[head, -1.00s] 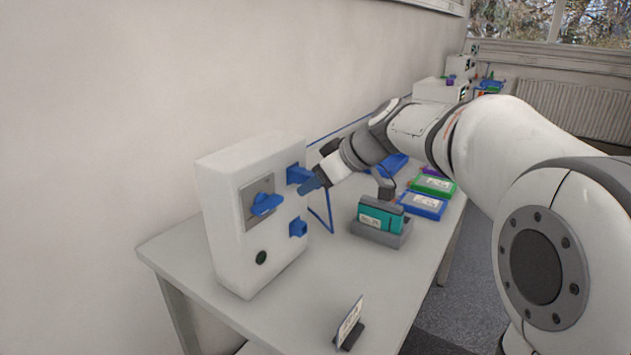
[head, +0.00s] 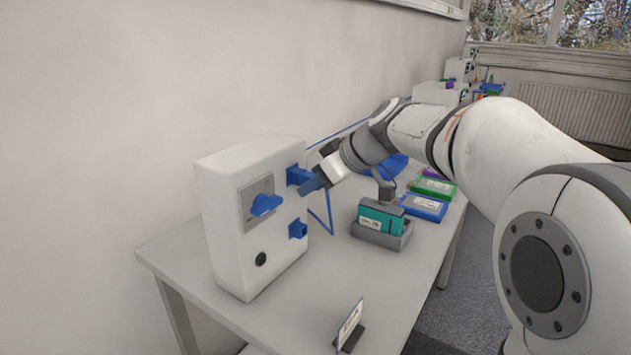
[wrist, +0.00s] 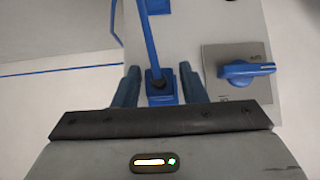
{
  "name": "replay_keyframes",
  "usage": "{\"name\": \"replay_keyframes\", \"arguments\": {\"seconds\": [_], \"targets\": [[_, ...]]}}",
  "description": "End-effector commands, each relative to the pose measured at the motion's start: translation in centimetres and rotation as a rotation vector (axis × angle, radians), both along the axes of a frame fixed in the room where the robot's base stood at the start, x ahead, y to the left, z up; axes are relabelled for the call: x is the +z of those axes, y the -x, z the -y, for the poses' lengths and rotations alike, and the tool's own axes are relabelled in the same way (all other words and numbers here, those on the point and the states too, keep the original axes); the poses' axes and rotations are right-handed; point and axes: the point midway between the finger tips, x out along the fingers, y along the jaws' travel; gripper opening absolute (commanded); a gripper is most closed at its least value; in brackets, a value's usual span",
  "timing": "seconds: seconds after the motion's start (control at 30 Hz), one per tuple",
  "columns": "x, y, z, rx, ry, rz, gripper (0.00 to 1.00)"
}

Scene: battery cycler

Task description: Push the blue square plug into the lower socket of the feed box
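The white feed box (head: 228,225) stands on the table. Its blue lower socket (head: 298,229) sticks out from the right part of the front. A blue block (head: 297,175) sits above it, at the upper socket position. In the wrist view the blue square plug (wrist: 161,92) has a dark cable stub and a blue cable. How deep it sits in the upper position cannot be told. My gripper (head: 311,185) is at this block. In the wrist view its fingers (wrist: 163,90) stand on both sides of the plug, with gaps showing. A blue part (wrist: 158,6) shows at the top edge.
A blue knob (head: 265,204) on a grey plate and a dark round button (head: 261,259) are on the box front. The blue cable (head: 321,212) hangs beside the box. A teal module (head: 380,220) in a grey holder stands to the right. A small sign (head: 349,325) stands in front.

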Motion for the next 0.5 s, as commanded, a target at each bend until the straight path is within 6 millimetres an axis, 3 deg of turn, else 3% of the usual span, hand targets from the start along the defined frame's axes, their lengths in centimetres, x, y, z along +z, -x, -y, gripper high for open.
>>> {"name": "replay_keyframes", "arguments": {"seconds": [0.3, 0.5], "targets": [[-0.02, 0.00, 0.01, -0.001, 0.000, -0.001, 0.12], [-0.07, 0.14, 0.26, -0.001, 0.000, 0.000, 0.11]]}}
